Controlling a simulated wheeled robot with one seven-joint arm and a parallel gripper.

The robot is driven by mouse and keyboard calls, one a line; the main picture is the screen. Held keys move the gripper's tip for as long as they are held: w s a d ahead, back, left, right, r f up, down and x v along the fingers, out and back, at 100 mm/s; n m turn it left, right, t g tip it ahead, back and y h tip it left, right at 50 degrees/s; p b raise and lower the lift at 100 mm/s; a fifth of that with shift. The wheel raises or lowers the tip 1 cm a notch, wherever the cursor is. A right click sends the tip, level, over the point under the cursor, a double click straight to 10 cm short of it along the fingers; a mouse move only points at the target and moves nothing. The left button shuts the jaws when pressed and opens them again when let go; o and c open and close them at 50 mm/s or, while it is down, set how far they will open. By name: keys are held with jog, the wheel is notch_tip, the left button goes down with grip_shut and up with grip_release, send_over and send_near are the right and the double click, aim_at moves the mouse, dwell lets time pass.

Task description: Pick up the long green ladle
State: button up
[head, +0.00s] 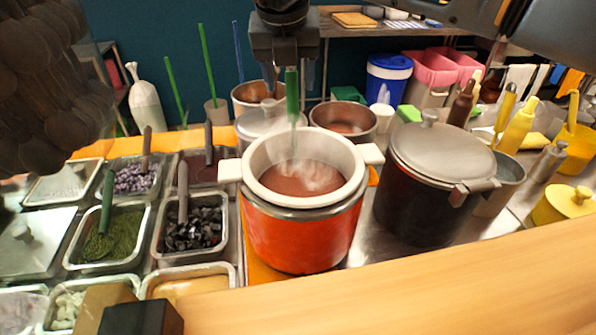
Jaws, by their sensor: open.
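A long ladle with a green handle (292,95) stands upright in the white-rimmed red pot (300,235). Its lower end goes down into steaming brown contents, and its bowl is hidden. My gripper (290,80) is at the top centre, pointing down, with its fingers apart. The top of the green handle shows between the fingers in the picture. I cannot tell whether the fingers touch it.
A dark lidded pot (430,185) stands right of the red pot. Topping trays, one with a short green-handled scoop (107,200), fill the left. Metal pots (343,118) stand behind. A wooden ledge (420,290) crosses the front.

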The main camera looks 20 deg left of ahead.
aim_at(292, 90)
jog(key=shift+p+x, duration=1)
jog(key=shift+x, duration=1.75)
jog(key=shift+s+d, duration=0.2)
jog(key=shift+c, duration=0.5)
grip_shut()
